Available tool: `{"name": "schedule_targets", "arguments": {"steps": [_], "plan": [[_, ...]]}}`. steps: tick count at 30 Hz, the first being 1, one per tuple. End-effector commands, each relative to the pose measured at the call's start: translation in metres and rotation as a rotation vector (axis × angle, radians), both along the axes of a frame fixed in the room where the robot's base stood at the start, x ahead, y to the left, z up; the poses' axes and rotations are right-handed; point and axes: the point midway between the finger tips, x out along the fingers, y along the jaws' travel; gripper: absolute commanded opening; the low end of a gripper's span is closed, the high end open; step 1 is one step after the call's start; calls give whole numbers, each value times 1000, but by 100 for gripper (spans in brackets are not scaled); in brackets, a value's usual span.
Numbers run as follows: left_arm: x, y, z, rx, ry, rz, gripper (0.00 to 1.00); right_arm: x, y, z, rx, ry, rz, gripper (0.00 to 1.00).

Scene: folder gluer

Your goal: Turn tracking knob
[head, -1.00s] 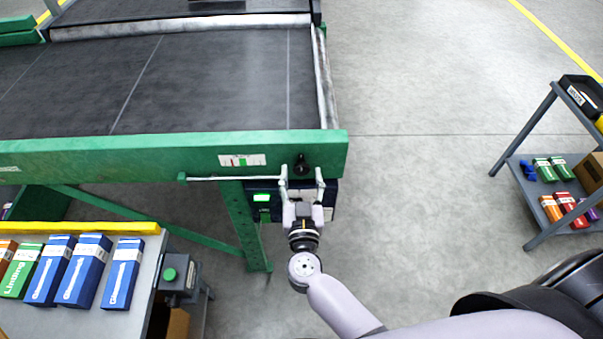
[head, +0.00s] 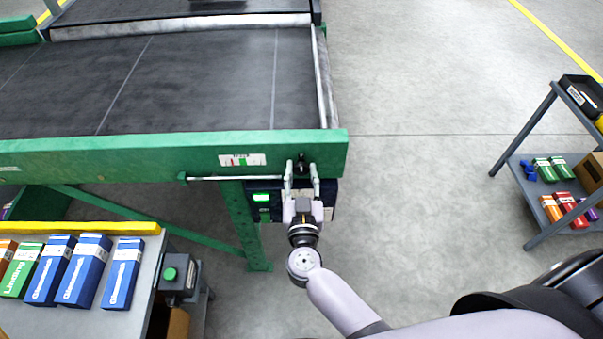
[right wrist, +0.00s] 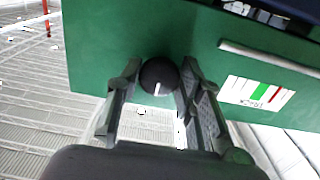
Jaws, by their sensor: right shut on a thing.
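The tracking knob (right wrist: 159,77) is a round black knob with a white pointer mark on the green end beam (head: 120,158) of the belt machine. In the head view the knob (head: 301,165) sits near the beam's right end, partly hidden by my gripper. My right gripper (right wrist: 157,88) is shut on the knob, one finger on each side of it; it also shows in the head view (head: 301,172). A scale label (head: 242,160) with green and red bands is left of the knob. My left gripper is not in view.
A dark box with a lit green display (head: 264,198) hangs under the beam. A thin rod (head: 235,178) runs along the beam's front. A table with several cartons (head: 85,272) stands at lower left, a grey cart (head: 535,190) at right. The floor between is clear.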

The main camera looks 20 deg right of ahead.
Motion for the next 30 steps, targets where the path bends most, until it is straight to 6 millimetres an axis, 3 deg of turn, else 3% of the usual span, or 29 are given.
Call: {"name": "schedule_targets", "arguments": {"steps": [4, 14, 30], "plan": [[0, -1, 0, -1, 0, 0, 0, 0, 0, 0, 0, 0, 0, 6], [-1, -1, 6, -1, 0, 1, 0, 0, 0, 1, 59, -15, 0, 6], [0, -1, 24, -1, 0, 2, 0, 0, 1, 0, 399, -111, 0, 6]]}}
